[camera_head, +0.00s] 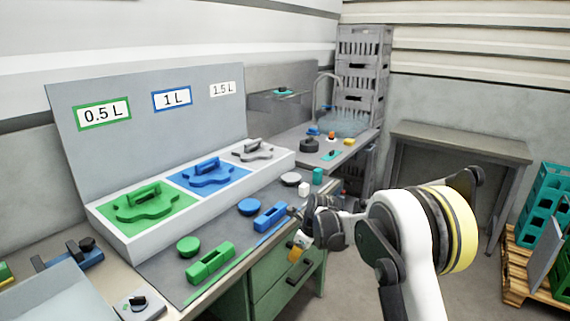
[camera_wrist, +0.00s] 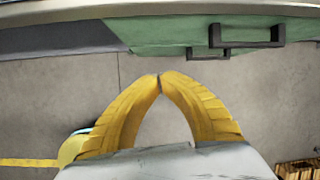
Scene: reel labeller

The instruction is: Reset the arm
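My arm reaches in from the lower right in the head view, with its wrist beside the front edge of the workbench. My gripper (camera_head: 296,253) hangs low there, in front of the green drawer cabinet (camera_head: 262,287). In the wrist view my gripper (camera_wrist: 159,79) shows two yellow fingers whose tips meet, with nothing seen between them. The drawer cabinet with a dark handle (camera_wrist: 248,35) is at the top of that view, and the grey floor (camera_wrist: 50,100) lies beyond the fingers.
The bench holds a green block (camera_head: 210,262), a blue block (camera_head: 270,216) and a tray (camera_head: 115,238) with green, blue and grey shapes. A grey table (camera_head: 460,143) stands behind. Teal crates (camera_head: 545,200) sit on a pallet at the right. Floor between is clear.

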